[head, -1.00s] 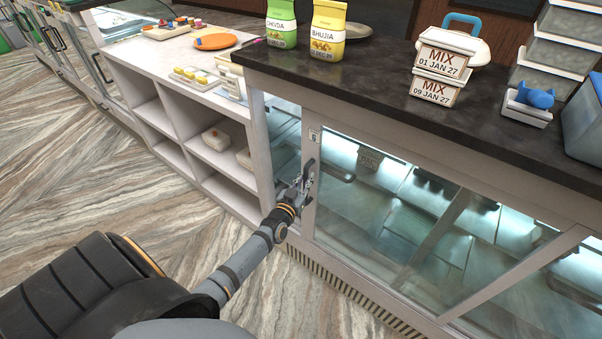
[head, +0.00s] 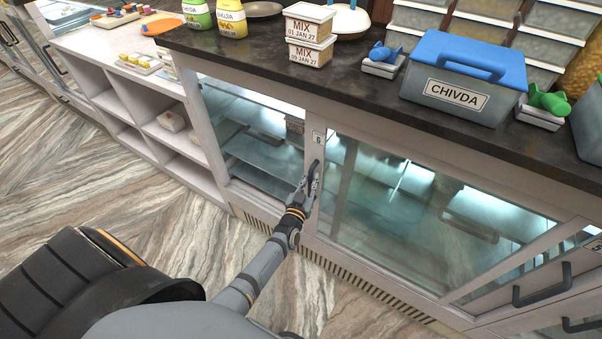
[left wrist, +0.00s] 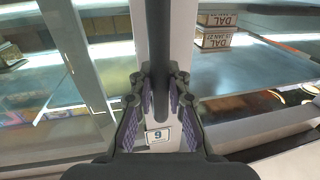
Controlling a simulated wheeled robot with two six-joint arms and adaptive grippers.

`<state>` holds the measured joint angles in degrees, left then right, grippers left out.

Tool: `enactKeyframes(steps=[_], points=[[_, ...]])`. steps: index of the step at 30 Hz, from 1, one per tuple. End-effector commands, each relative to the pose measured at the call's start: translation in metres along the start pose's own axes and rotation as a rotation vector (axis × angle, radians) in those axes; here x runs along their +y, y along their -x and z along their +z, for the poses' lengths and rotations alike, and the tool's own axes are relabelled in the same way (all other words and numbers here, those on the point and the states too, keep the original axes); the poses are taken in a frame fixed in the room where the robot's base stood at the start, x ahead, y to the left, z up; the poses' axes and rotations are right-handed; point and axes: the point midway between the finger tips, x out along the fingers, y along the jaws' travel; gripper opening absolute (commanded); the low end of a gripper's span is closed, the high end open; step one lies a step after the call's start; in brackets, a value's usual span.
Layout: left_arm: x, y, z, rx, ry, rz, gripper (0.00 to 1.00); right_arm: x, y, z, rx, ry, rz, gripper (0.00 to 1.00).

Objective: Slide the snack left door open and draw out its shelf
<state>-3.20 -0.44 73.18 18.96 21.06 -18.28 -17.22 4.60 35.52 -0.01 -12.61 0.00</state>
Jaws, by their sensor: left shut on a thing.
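The snack case's left door (head: 385,205) is a framed glass panel standing well to the right, with an opening at its left. My left gripper (head: 310,184) is shut on the door's dark upright handle (head: 316,168). In the left wrist view, both fingers (left wrist: 159,112) close around the handle (left wrist: 160,65), beside a small number tag (left wrist: 158,137). Through the opening, a flat shelf (head: 262,158) shows inside the case. In the left wrist view, the shelf (left wrist: 245,78) carries boxes marked DAL (left wrist: 215,38). My right gripper is out of view.
The dark countertop (head: 250,58) above holds MIX boxes (head: 311,34), a blue-lidded CHIVDA tub (head: 465,85) and scoops. White open shelving (head: 150,115) stands at the left. Floor (head: 110,190) is clear in front.

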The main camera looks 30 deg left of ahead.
Motion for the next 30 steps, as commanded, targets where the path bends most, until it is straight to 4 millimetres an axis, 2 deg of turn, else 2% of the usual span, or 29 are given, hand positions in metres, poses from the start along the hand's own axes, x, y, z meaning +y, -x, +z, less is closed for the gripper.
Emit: enactKeyframes(steps=[3, 9, 22, 23, 24, 27, 30], points=[[0.017, 0.005, 0.003, -0.009, 0.003, 0.001, 0.0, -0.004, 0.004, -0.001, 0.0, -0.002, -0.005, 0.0], [0.031, 0.008, 0.003, -0.007, 0.001, 0.0, 0.0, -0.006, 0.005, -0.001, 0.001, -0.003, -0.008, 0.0], [0.034, 0.009, 0.004, -0.008, -0.001, 0.001, 0.0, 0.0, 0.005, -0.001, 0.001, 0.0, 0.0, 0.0], [0.034, 0.009, 0.004, -0.008, -0.001, 0.001, 0.17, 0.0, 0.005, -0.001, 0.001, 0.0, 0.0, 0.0], [0.034, 0.009, 0.004, -0.007, -0.001, 0.0, 0.23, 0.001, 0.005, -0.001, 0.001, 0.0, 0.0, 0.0], [0.034, 0.008, 0.003, -0.005, 0.0, 0.0, 0.36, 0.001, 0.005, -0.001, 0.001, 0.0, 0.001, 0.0], [0.034, 0.008, 0.002, -0.003, 0.0, 0.0, 0.39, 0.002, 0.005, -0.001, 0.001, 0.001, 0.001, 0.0]])
